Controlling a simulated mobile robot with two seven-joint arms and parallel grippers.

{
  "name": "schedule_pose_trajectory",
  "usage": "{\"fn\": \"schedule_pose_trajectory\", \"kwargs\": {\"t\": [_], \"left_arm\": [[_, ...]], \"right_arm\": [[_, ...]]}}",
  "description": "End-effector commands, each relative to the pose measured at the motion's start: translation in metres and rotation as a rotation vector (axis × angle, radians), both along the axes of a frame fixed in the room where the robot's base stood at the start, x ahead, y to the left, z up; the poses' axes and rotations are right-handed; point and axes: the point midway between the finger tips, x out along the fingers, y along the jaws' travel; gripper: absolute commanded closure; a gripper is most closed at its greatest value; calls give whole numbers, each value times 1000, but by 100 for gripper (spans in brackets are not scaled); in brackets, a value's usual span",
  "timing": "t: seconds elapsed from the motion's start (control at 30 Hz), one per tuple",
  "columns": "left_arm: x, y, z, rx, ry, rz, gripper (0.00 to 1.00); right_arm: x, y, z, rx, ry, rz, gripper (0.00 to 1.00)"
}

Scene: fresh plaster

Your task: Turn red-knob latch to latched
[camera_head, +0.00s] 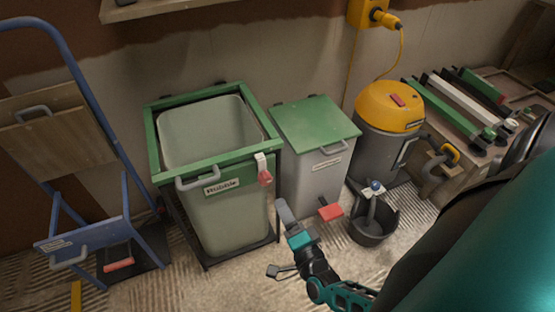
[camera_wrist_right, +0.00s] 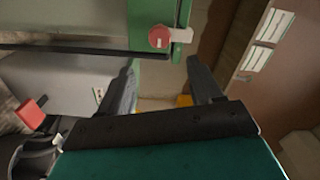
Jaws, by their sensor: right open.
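The red-knob latch (camera_head: 264,170) sits at the front right corner of the green-framed Rubble bin (camera_head: 222,215). It has a pale lever with a red knob at its lower end. In the right wrist view the red knob (camera_wrist_right: 159,37) is above the gap between the fingers, with the pale lever to its right. My right gripper (camera_head: 284,212) is below the latch in the head view, apart from it. In the right wrist view its two fingers (camera_wrist_right: 162,80) are spread, with nothing between them. My left gripper is in neither view.
A grey bin with a green lid (camera_head: 315,125) and red pedal (camera_head: 330,211) stands right of the Rubble bin. A dark bucket (camera_head: 371,232) and yellow-topped vacuum (camera_head: 390,108) are farther right. A blue hand truck (camera_head: 95,235) stands left. Some floor in front is bare.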

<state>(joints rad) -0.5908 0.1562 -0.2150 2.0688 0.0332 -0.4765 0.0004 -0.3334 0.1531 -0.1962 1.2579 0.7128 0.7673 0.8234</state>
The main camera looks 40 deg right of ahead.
Motion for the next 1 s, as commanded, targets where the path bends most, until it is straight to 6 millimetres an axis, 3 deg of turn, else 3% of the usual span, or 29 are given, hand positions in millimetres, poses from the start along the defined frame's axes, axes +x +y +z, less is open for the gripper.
{"fn": "schedule_pose_trajectory", "kwargs": {"t": [0.23,0.83,1.0], "left_arm": [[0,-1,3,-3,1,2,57],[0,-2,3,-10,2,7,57],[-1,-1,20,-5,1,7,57]], "right_arm": [[-23,6,0,0,0,1,35],[-24,7,1,-3,2,3,35],[-19,27,24,-100,64,98,35]]}}
